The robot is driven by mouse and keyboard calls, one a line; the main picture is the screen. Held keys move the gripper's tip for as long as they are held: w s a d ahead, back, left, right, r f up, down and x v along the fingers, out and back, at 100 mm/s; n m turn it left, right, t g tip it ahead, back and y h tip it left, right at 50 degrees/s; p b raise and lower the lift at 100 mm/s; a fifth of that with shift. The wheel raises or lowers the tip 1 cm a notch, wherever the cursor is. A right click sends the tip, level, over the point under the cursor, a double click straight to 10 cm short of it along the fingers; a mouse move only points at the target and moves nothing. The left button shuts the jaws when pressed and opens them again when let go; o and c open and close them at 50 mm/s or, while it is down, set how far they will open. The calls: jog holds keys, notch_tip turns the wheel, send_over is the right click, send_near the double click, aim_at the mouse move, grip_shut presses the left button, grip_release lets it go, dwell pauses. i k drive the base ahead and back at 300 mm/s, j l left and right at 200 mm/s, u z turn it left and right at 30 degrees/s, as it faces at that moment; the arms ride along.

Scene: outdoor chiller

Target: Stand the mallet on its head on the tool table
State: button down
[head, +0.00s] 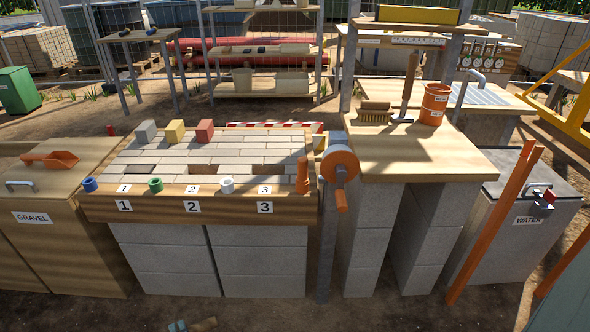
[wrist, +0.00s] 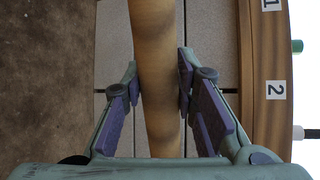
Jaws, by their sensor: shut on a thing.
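In the wrist view my gripper (wrist: 158,95) has its fingers closed around a thick, pale wooden handle (wrist: 157,60), which I take to be the mallet's. The handle runs from the top edge down between the fingers; no mallet head shows. In the head view only a bit of my gripper (head: 178,326) and a short brown piece of the handle (head: 204,324) show at the bottom edge, in front of the block bench. The handle looks roughly level. The wooden tool table (head: 425,160) stands at the right on grey block legs.
On the tool table's back part are a brush (head: 376,113), a tool with a tall upright handle (head: 409,82) and an orange bucket (head: 434,103). Its front is clear. The brick bench (head: 205,165) stands left of it, with an orange reel (head: 340,162) on a post between.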

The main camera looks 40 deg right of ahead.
aim_at(423, 149)
jog(key=k+l, duration=0.1)
jog(key=l, duration=0.35)
jog(key=k+l, duration=0.15)
jog(key=l, duration=0.25)
jog(key=k+l, duration=0.1)
jog(key=l, duration=0.35)
jog(key=k+l, duration=0.15)
jog(key=l, duration=0.3)
jog(key=k+l, duration=0.1)
jog(key=l, duration=0.35)
jog(key=k+l, duration=0.1)
jog(key=l, duration=0.3)
